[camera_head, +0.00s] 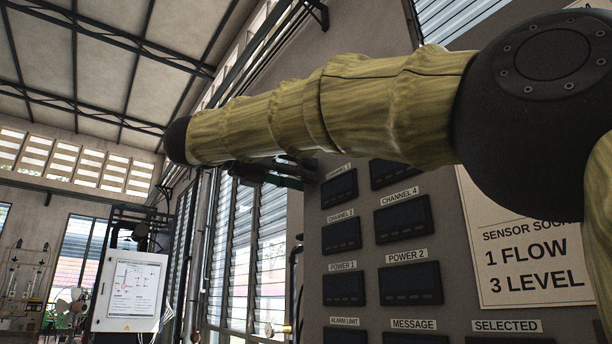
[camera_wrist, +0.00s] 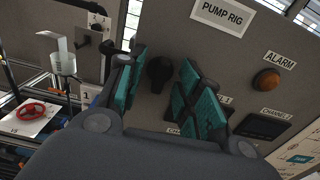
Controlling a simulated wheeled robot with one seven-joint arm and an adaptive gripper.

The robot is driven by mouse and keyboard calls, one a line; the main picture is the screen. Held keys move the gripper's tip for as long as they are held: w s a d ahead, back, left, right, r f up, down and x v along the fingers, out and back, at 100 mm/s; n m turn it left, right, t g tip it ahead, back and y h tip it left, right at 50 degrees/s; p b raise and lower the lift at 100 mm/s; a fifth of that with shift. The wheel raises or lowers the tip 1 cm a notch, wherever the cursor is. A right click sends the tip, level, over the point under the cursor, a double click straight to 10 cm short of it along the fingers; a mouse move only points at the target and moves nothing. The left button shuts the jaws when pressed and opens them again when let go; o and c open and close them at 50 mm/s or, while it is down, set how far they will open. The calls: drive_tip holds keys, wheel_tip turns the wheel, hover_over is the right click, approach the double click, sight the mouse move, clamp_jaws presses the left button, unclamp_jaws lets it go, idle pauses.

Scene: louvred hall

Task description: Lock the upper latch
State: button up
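In the wrist view my gripper (camera_wrist: 163,88) is open, its teal-padded fingers spread apart in front of a grey panel (camera_wrist: 185,35). A round black knob (camera_wrist: 160,72) on the panel shows in the gap between the fingers; I cannot tell whether they touch it. At the upper left of the wrist view a dark fitting with a lever (camera_wrist: 108,46) sits near a label "2". It may be the upper latch, but its locked state is not clear. A label "1" (camera_wrist: 87,97) shows lower, partly behind my left finger.
The panel carries a "PUMP RIG" sign (camera_wrist: 222,14), an amber alarm lamp (camera_wrist: 266,80) and dark channel displays (camera_head: 403,218). A white cabinet (camera_head: 128,292) stands far left.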

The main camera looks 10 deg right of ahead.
drive_tip(key=b+v, duration=0.1)
drive_tip(key=v, duration=0.5)
drive_tip(key=shift+a, duration=0.3)
drive_tip(key=shift+s, duration=0.1)
